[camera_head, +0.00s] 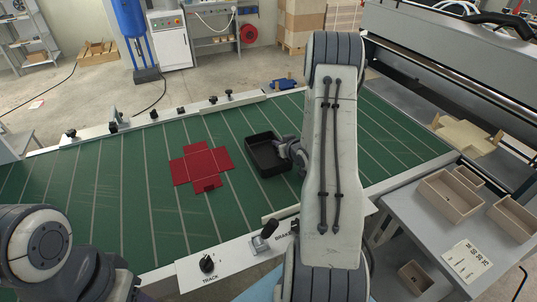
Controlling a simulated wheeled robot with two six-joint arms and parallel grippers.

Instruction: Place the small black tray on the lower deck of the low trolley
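The small black tray (262,163) lies on the green belt left of my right arm, open side up. My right gripper (287,147) is at the tray's right wall. The fingers are small and partly hidden by my arm, so I cannot tell whether they are closed on the rim. My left arm shows at the lower left, but its fingers are out of view. A grey table-like stand (398,204) at the right, possibly the low trolley, has wooden boxes on top. Part of a lower level with another small box shows below it.
A flat red box blank (201,166) lies on the green belt (110,190), left of the tray. Wooden boxes (450,197) and a white label card (467,261) occupy the stand's top. A control panel (225,256) with a knob and lever borders the belt's near edge.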

